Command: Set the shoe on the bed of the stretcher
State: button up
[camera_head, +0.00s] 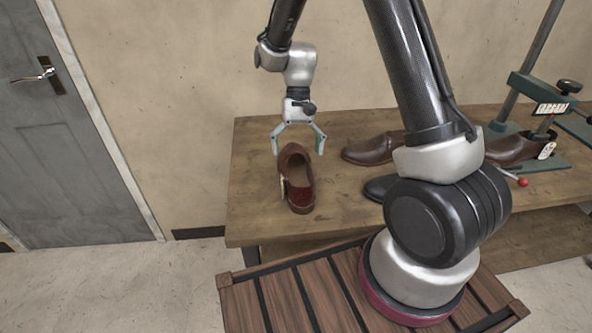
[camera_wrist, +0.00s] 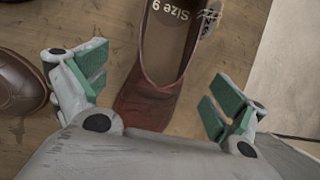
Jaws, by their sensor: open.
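A red-brown shoe (camera_head: 297,180) stands on the left part of the wooden table in the head view. My gripper (camera_head: 299,150) is open above its far end, one finger to each side. In the wrist view the shoe (camera_wrist: 150,95) lies between the spread green-padded fingers of my gripper (camera_wrist: 160,92), and its insole reads "Size 9". I see no contact between pads and shoe. The stretcher (camera_head: 540,100) is a green device with a post and a red-knobbed lever at the table's right. A brown shoe (camera_head: 507,148) sits at it, with a white tag.
Another brown shoe (camera_head: 372,149) lies on the table (camera_head: 247,215) right of the red-brown one. A dark shoe (camera_head: 377,188) is partly hidden behind my arm. A grey door (camera_head: 60,130) is at the left. The table's left end is clear.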

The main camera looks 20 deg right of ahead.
aim_at(296, 178)
jog(key=x, duration=0.5)
jog(key=shift+s+a+f, duration=0.2)
jog(key=shift+s+f, duration=0.05)
jog(key=shift+f, duration=0.05)
jog(key=shift+c, duration=0.3)
jog(key=shift+r, duration=0.1)
jog(key=c, duration=1.5)
